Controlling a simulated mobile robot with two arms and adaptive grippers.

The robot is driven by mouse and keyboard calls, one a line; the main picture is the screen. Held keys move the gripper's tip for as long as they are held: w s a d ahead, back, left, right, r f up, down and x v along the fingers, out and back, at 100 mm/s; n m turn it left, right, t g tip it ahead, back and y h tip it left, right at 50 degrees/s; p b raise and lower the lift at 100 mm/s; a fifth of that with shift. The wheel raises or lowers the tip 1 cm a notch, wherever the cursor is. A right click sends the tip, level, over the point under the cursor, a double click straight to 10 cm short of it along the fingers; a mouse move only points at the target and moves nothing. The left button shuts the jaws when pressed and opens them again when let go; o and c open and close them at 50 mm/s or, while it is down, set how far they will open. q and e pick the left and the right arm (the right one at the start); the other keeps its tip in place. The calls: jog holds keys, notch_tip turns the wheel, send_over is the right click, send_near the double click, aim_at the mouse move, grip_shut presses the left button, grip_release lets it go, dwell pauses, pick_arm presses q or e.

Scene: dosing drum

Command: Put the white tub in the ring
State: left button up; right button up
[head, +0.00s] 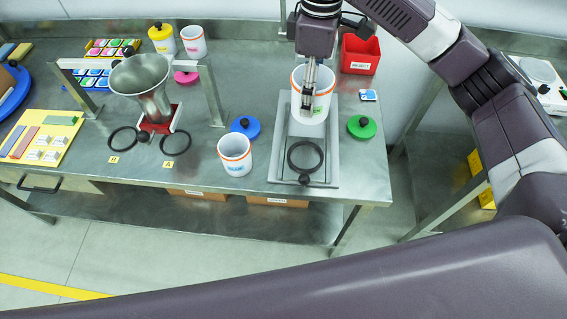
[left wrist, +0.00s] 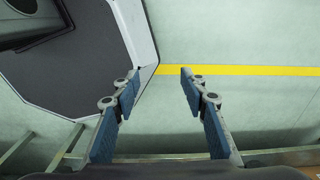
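A white tub (head: 325,102) with an orange band hangs or stands over the back of the grey tray (head: 330,172). It looks larger than the other tubs, so it seems raised. My right gripper (head: 308,100) points down with its fingers at the tub's near rim and appears shut on it. A black ring (head: 320,163) lies toward the front of the tray, empty, nearer the camera than the tub. My left gripper (left wrist: 158,80) is open and empty in the left wrist view, over the floor; the head view does not show it.
Another white tub (head: 235,158) stands left of the tray, by a blue lid (head: 246,126). A green lid (head: 361,127) and red bin (head: 359,56) are at right. Two black rings, B (head: 112,143) and A (head: 186,148), sit below a metal hopper (head: 145,83).

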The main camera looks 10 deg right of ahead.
jog(key=f+p, duration=0.1)
jog(key=f, duration=1.1)
jog(key=f+p, duration=0.1)
jog(key=f, duration=0.6)
jog(key=shift+w+d+p, duration=0.2)
jog(key=shift+d+p, duration=0.05)
jog(key=shift+p, duration=0.05)
jog(key=shift+f, duration=0.5)
jog(key=o, duration=0.7)
jog(key=shift+f, duration=0.1)
jog(key=o, duration=0.4)
pick_arm(q)
jog(key=shift+t, duration=0.3)
jog(key=w+r, duration=0.1)
jog(key=w+d, duration=0.1)
jog(key=w+r, duration=0.1)
jog(key=w, duration=0.1)
jog(key=shift+w+d+r, duration=0.1)
jog(key=shift+d+r, duration=0.25)
